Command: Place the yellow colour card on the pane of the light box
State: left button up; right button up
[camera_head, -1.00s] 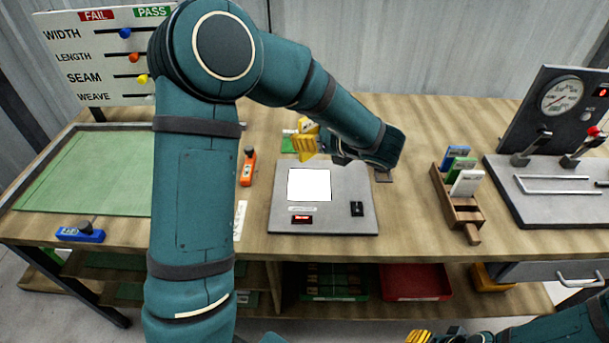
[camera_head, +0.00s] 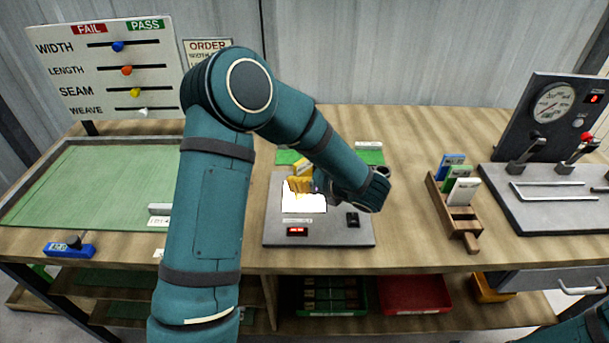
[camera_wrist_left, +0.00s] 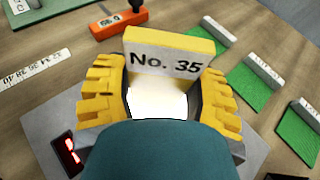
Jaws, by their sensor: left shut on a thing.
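The light box (camera_head: 340,228) is a grey plate on the bench with a bright white pane (camera_head: 302,204). My left gripper (camera_head: 301,187) is over the far part of the pane in the head view. In the left wrist view its yellow ribbed fingers are shut on the yellow colour card (camera_wrist_left: 170,52), marked "No. 35". The card is held on edge, and the glowing pane (camera_wrist_left: 158,104) shows below it. Whether the card touches the pane I cannot tell. My own arm hides part of the box's surroundings. My right gripper is out of view.
A wooden rack (camera_head: 446,210) with blue, green and white cards stands right of the light box. A gauge panel (camera_head: 555,110) is farther right. Small green swatches (camera_wrist_left: 259,85) lie behind the box. An orange-handled tool (camera_wrist_left: 118,22) shows in the wrist view.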

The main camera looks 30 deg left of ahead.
pick_arm(q)
jog(key=shift+f, duration=0.15)
jog(key=o, duration=1.1)
jog(key=shift+r, duration=0.25)
jog(key=p+v, duration=0.1)
jog(key=v, duration=1.1)
jog(key=shift+f, duration=0.1)
